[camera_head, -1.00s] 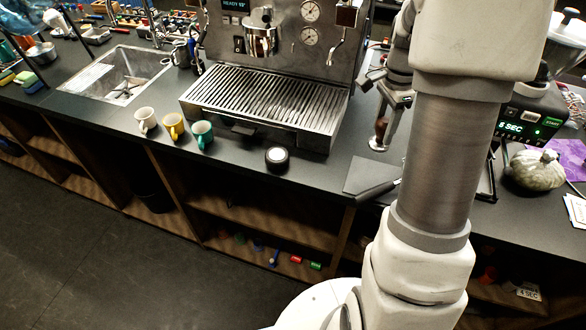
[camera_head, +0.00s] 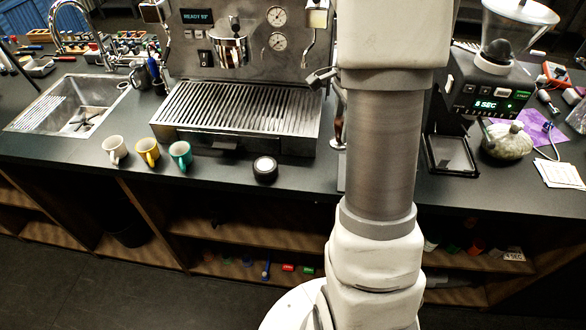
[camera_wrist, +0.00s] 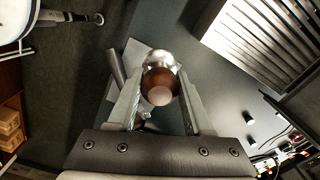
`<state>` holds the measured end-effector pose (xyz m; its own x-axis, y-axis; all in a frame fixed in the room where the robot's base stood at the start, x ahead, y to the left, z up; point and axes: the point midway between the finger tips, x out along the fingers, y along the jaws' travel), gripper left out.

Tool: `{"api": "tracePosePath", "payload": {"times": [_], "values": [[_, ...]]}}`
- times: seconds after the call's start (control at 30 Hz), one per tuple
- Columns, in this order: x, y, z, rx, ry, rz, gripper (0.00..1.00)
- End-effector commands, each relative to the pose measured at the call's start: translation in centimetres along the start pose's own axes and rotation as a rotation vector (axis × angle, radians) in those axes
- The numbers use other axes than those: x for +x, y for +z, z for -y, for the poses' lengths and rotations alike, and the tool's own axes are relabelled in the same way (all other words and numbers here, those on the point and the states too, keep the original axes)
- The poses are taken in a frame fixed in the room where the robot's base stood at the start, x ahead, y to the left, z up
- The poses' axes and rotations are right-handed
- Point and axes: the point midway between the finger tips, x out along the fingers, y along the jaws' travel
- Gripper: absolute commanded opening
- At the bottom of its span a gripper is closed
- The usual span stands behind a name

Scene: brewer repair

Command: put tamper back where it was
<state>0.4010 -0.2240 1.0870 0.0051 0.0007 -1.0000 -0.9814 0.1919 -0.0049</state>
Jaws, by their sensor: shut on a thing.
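The tamper (camera_wrist: 161,84) has a round brown wooden handle and a shiny metal base. In the wrist view it sits between the two fingers of my gripper (camera_wrist: 160,98), which is shut on it, handle end toward the camera. In the head view a brown part of the tamper (camera_head: 339,128) shows just left of my arm, in front of the espresso machine's right side. My arm hides most of my gripper there. A grey mat (camera_wrist: 132,50) lies beyond the tamper in the wrist view. I cannot tell whether the tamper's base touches the surface.
The espresso machine (camera_head: 240,108) stands behind on the dark counter. The grinder (camera_head: 490,95) is at right. The counter's front edge is close.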

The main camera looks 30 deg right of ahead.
Motion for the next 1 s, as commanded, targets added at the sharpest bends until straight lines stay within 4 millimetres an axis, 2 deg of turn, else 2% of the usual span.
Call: {"api": "tracePosePath", "payload": {"times": [0.3,0.43,0.6,0.83,1.0], "values": [[4.3,7.3,0.8,-0.007,0.005,0.001,0.00],[5.6,9.4,1.0,-0.006,0.004,0.001,0.00],[6.4,10.4,1.1,-0.003,0.002,0.001,0.00],[9.6,10.4,1.1,-0.002,0.003,0.001,0.00],[10.3,10.4,1.2,-0.003,0.000,0.001,0.00]]}}
